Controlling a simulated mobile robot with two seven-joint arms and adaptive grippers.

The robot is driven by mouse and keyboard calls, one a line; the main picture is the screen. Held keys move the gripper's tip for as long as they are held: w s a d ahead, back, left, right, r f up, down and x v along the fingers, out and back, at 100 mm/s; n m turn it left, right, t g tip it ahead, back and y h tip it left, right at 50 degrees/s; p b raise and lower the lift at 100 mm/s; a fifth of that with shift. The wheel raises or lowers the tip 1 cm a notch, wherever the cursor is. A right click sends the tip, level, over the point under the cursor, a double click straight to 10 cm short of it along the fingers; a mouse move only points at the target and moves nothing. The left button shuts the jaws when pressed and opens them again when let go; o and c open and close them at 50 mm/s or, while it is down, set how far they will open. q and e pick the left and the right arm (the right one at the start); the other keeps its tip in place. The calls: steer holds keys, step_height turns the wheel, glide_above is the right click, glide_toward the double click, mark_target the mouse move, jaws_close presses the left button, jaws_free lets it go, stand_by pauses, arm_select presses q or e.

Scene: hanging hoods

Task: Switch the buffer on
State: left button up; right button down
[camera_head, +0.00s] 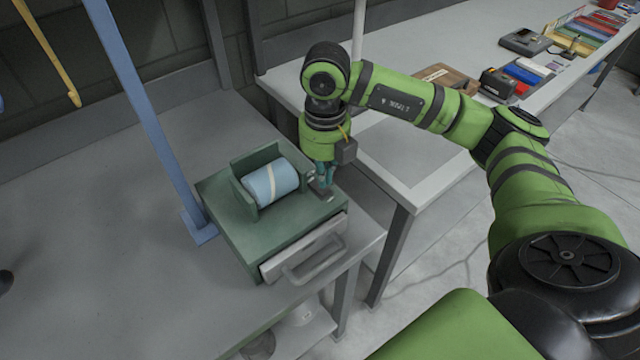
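The buffer is a green box-shaped machine (245,238) on the grey bench. A light blue roller (270,184) with a pale stripe sits in an open housing on its top. A pale drawer front with a handle (305,256) is on its near side. My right gripper (322,190) points down at the top right corner of the machine, beside the roller. Its fingertips are at or just above a small dark part (325,196) there, which looks like a switch. I cannot tell whether they touch it, or whether the fingers are open. My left gripper is not in view.
A blue post (150,120) stands on the bench just left of the machine. A yellow hook (50,55) hangs at the upper left. A second table (405,170) at the right holds a wooden board (446,79) and several coloured items. The bench left of the post is mostly clear.

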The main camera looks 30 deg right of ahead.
mark_target(324, 190)
steer(key=shift+f, duration=0.2)
stand_by(0.6)
steer(key=shift+f+b, duration=1.05)
steer(key=shift+b, duration=0.05)
stand_by(0.3)
steer(key=shift+s, duration=0.1)
steer(key=shift+r+p, duration=0.65)
steer(key=shift+r, duration=0.2)
steer(key=shift+r+p, duration=1.8)
steer(key=shift+r, duration=0.95)
steer(key=shift+f, duration=0.1)
